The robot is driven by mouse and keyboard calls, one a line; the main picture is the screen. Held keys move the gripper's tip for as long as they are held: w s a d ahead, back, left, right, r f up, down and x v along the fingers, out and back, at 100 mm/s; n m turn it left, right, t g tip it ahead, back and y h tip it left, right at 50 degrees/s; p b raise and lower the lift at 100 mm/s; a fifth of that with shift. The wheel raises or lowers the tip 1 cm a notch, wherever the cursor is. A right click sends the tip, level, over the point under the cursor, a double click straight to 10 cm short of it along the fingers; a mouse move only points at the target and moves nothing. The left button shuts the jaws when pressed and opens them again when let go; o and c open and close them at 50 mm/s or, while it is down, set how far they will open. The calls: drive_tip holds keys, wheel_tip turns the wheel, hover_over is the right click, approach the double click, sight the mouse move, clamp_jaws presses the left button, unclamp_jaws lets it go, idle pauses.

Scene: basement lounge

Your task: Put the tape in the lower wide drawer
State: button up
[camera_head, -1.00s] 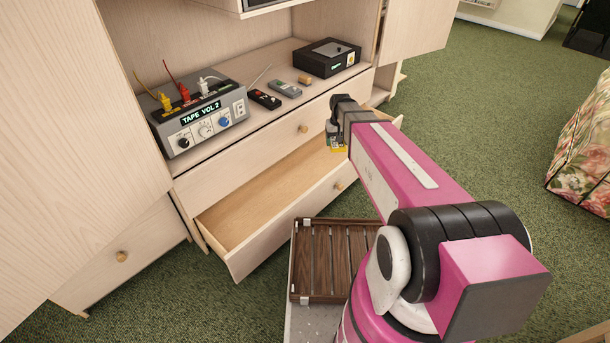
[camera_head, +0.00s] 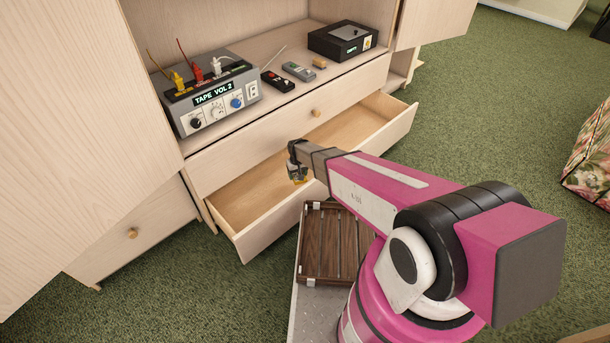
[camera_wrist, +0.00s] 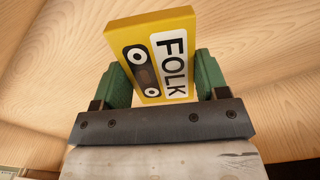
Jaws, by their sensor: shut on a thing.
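The tape is a yellow cassette (camera_wrist: 148,48) with a white label reading FOLK and a printed reel picture. My gripper (camera_wrist: 160,85) is shut on it, one green finger on each side, in the wrist view. In the head view my gripper (camera_head: 297,172) is over the open lower wide drawer (camera_head: 262,223), near its middle, with a small yellow part of the tape showing below it. The drawer is pulled out and its visible inside is bare. Pale wood fills the background of the wrist view.
A grey deck labelled TAPE VOL 2 (camera_head: 212,95), a black box (camera_head: 342,40), two remotes and a small wooden piece stand on the shelf above. A closed upper drawer (camera_head: 285,125) lies between. A slatted brown tray (camera_head: 334,245) is in front of the drawer.

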sight(298, 174)
wheel_tip(298, 174, down, 8)
drive_tip(key=shift+f, duration=0.2)
idle(0.3)
drive_tip(key=shift+f, duration=0.15)
drive_tip(key=o, duration=0.9)
drive_tip(key=shift+o, duration=0.2)
wheel_tip(298, 174, up, 12)
drive_tip(key=shift+r, duration=0.2)
drive_tip(key=s+d+r+m, duration=0.1)
drive_tip(key=s+d+r, duration=0.4)
drive_tip(key=d+r, duration=0.5)
drive_tip(key=s+d+r+m, duration=0.2)
drive_tip(key=s+d+r, duration=0.3)
drive_tip(key=d+r, duration=0.5)
drive_tip(key=s+d+r+m, duration=0.2)
drive_tip(key=s+d+r, duration=0.4)
drive_tip(key=d+r, duration=0.4)
drive_tip(key=shift+d+r, duration=0.3)
drive_tip(key=shift+d, duration=0.05)
